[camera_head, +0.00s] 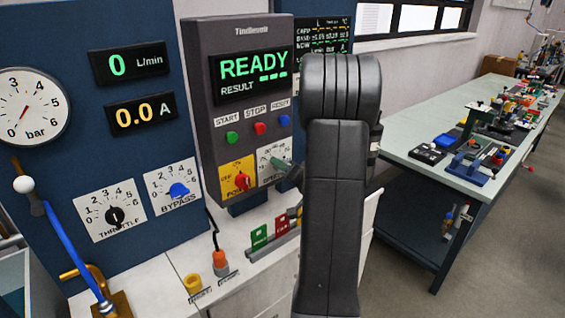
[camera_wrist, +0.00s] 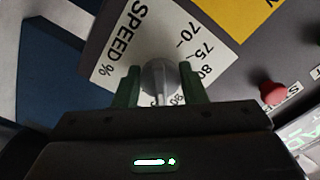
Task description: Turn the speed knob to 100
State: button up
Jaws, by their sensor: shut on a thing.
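The grey speed knob (camera_wrist: 158,76) sits on a white dial plate (camera_wrist: 125,50) marked SPEED %, with 70, 75 and 80 readable in the wrist view. My gripper (camera_wrist: 160,88) has its green fingers on both sides of the knob and is shut on it. My gripper's body hides part of the scale, and I cannot read where the knob points. In the head view the speed dial (camera_head: 270,155) is partly covered by my arm, with a fingertip at the knob.
The display (camera_head: 252,72) reads READY. A red power knob (camera_head: 242,181) on a yellow plate is close left of the speed dial. Green, red and blue buttons (camera_head: 260,128) sit above. A bench (camera_head: 420,160) with many parts stands at right.

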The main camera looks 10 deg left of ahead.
jog(key=m+p, duration=0.2)
jog(key=m, duration=0.2)
jog(key=shift+r+m, duration=0.1)
jog(key=shift+m, duration=0.2)
jog(key=shift+m+p, duration=0.95)
jog(key=shift+m, duration=0.65)
jog(key=o, duration=1)
jog(key=b+v, duration=0.2)
jog(key=v, duration=1.2)
jog(key=shift+a, duration=0.1)
